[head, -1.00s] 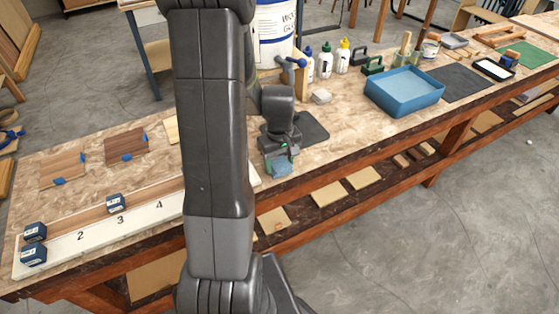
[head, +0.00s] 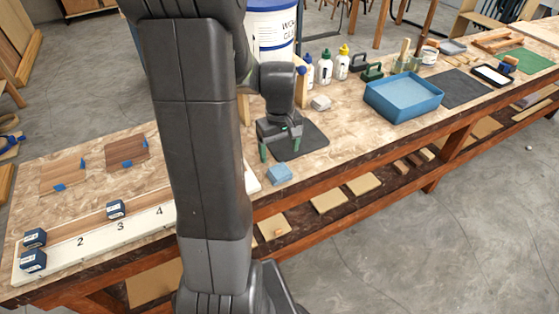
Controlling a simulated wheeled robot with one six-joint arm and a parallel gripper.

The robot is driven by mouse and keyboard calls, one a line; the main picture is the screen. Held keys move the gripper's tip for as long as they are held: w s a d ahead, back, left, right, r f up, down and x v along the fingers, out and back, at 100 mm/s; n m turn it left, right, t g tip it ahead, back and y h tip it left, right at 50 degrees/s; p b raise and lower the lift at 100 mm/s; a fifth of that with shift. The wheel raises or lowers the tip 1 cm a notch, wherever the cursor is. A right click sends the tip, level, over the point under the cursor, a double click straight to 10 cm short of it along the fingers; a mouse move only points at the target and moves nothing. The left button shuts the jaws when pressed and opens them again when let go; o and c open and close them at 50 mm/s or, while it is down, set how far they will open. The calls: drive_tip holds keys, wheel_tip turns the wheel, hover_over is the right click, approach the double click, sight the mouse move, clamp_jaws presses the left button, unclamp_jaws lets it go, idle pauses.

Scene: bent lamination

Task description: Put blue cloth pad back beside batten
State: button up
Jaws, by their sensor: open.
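The blue cloth pad (head: 280,174) is a small light-blue block lying on the bench top near its front edge. It is just right of the end of the white numbered board (head: 60,262). A long brown wooden strip (head: 75,229), which may be the batten, lies along the board's back side; my arm hides part of both.
Dark blue blocks (head: 34,260) sit on the board's left end. The bench front right of the pad is clear.

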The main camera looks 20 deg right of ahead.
drive_tip(key=shift+r, duration=2.15)
